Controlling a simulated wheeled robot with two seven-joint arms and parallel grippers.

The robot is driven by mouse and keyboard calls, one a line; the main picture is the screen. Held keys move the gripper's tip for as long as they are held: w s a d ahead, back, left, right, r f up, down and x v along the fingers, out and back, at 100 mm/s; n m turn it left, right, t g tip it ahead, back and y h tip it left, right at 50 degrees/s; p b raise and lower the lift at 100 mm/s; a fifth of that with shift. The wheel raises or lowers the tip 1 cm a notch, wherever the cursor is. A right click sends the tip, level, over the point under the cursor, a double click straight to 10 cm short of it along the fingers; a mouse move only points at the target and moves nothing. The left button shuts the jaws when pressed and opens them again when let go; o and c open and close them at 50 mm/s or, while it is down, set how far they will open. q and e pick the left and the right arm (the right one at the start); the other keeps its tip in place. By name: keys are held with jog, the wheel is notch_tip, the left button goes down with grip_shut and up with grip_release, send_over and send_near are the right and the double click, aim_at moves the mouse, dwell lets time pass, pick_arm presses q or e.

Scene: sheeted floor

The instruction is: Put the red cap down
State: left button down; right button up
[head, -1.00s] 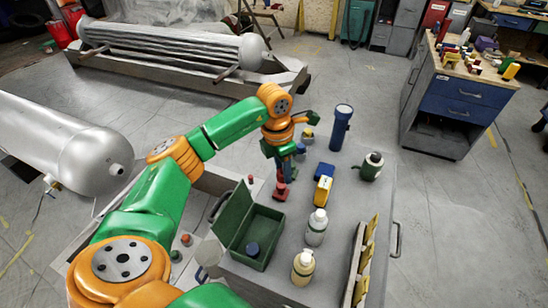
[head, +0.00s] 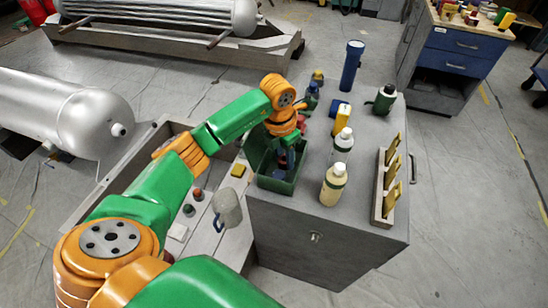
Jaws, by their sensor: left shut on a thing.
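My left gripper (head: 286,166) points down into the open green box (head: 276,186) on the grey cabinet top. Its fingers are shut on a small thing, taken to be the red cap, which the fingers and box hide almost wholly. I cannot tell whether it touches the box floor. The box's lid (head: 257,146) stands open on the left, partly behind my arm. A red object (head: 303,122) stands on the cabinet top just behind the gripper, partly covered. My right gripper is not in view.
A cream bottle (head: 333,186), a white bottle (head: 342,146) and a yellow object (head: 342,121) stand right of the box. A blue flashlight (head: 351,66) and a dark green can (head: 384,99) stand farther back. A rack (head: 384,187) lines the right edge. A grey mug (head: 227,208) sits lower left.

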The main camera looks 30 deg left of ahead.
pick_arm(q)
jog(key=shift+s+a+f, duration=0.1)
jog(key=shift+a+f, duration=0.25)
jog(key=shift+f, duration=0.5)
jog(key=c, duration=0.9)
grip_release()
jog(key=shift+a+f, duration=0.1)
jog(key=shift+c, duration=0.2)
jog(key=shift+o, duration=0.8)
jog(key=shift+w, duration=0.2)
jog(key=shift+d, duration=0.35)
notch_tip(320, 180, up, 12)
jog(key=s+p, duration=0.1)
jog(key=shift+s+a, duration=0.3)
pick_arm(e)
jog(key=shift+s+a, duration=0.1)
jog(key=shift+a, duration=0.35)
